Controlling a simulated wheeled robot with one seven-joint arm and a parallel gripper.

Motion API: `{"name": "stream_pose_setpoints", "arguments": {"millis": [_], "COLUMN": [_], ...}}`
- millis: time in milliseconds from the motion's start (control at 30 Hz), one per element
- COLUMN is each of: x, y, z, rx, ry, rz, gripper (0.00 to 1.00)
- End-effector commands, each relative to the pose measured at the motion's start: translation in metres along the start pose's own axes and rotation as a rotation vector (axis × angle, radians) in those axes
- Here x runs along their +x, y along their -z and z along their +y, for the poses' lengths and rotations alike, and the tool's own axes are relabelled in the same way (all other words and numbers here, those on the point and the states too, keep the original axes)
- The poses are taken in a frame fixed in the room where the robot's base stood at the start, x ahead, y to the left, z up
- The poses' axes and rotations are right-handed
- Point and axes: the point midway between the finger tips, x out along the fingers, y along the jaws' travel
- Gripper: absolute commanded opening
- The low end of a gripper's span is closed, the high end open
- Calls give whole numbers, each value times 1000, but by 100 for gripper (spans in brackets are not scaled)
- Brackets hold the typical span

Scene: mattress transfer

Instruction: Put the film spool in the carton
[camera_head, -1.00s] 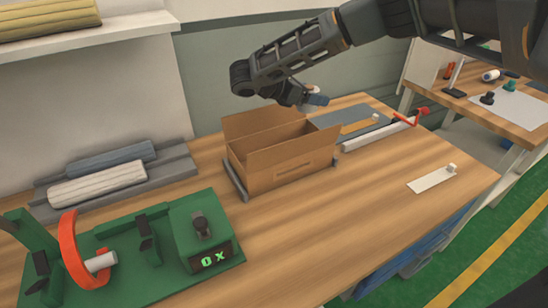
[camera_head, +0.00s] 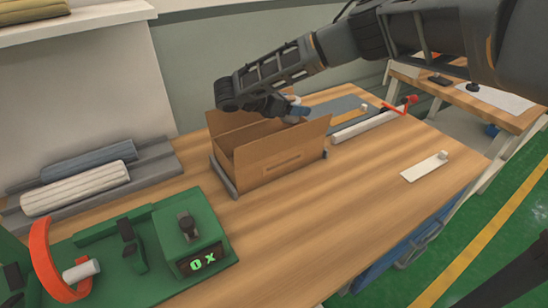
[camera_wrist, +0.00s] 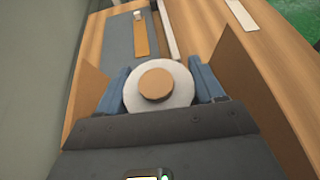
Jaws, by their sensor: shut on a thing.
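The film spool is a white disc with a tan round core (camera_wrist: 155,82) in the wrist view. My gripper (camera_wrist: 160,86) is shut on it, with a blue finger on either side. In the head view, my gripper (camera_head: 297,111) and a pale bit of the spool (camera_head: 292,98) show over the right end of the carton (camera_head: 268,165). The carton is open brown cardboard with its flaps spread. In the wrist view, a carton flap (camera_wrist: 89,88) stands left of the spool and another at right. The spool's underside and the carton's floor are hidden.
A green machine (camera_head: 160,250) with a red ring stands front left. Grey racks (camera_head: 160,165) with rolls lie behind it. A rail with a red handle (camera_head: 400,106) and a grey mat (camera_head: 345,105) lie beyond the carton.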

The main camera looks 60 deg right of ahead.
Motion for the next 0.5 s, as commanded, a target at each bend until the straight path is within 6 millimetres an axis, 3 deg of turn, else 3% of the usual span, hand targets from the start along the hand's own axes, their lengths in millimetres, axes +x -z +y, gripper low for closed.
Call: {"name": "stream_pose_setpoints", "arguments": {"millis": [233, 500], "x": [17, 26], "y": [42, 65], "z": [-1, -1], "rx": [-2, -3], "ry": [3, 1], "rz": [2, -2], "gripper": [30, 30]}}
